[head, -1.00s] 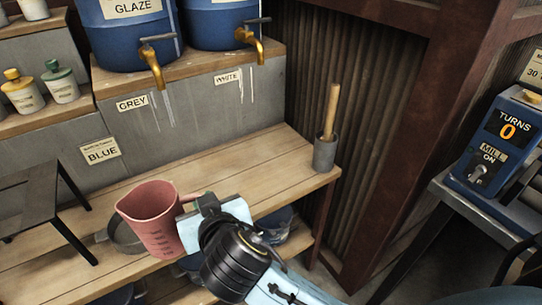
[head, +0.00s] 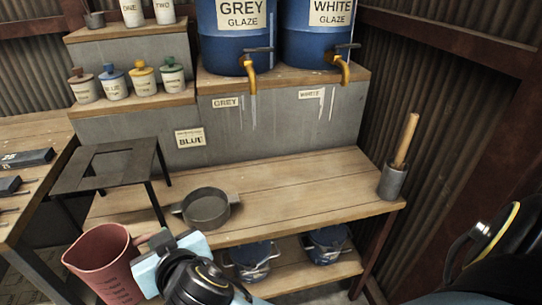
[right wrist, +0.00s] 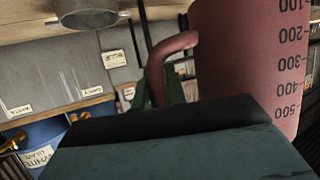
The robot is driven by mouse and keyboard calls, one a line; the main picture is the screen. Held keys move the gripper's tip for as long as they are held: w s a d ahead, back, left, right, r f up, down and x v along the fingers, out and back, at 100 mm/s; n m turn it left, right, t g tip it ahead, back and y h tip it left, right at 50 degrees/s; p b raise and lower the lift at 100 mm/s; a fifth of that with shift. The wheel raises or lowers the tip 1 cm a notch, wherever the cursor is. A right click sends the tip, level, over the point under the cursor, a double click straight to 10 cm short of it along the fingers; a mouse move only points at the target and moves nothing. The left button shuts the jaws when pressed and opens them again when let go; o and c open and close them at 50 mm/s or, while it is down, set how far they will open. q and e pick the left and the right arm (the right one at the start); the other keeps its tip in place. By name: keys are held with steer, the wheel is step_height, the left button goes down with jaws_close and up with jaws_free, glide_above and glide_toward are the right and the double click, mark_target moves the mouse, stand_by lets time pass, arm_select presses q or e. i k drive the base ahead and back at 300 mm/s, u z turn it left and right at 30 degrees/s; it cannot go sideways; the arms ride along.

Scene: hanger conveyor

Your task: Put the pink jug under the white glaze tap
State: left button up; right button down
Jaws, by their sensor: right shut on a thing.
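The pink jug (head: 104,262) is at the lower left of the head view, in front of the bench, with its handle toward the right. My right gripper (head: 160,240) is shut on the jug's handle. In the right wrist view the jug (right wrist: 245,60) shows its measuring marks and its curved handle (right wrist: 168,55); the fingertips are mostly hidden. The white glaze tap (head: 343,68) is brass, on the right blue barrel (head: 318,40), above the WHITE label (head: 311,94). The jug is well away from it. My left gripper is not in view.
A dark stand (head: 75,172) is at left, and a pestle in a grey pot (head: 392,182) at the right end. The grey glaze tap (head: 250,70) is beside the white one.

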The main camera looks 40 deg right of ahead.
mark_target(337, 165)
steer(key=u, duration=1.4)
steer(key=k, duration=0.2)
steer(key=u, duration=2.2)
steer(key=k, duration=0.25)
steer(key=z, duration=1.45)
steer(key=k, duration=0.65)
steer(key=z, duration=2.45)
steer(key=i, duration=0.45)
steer(key=z, duration=0.05)
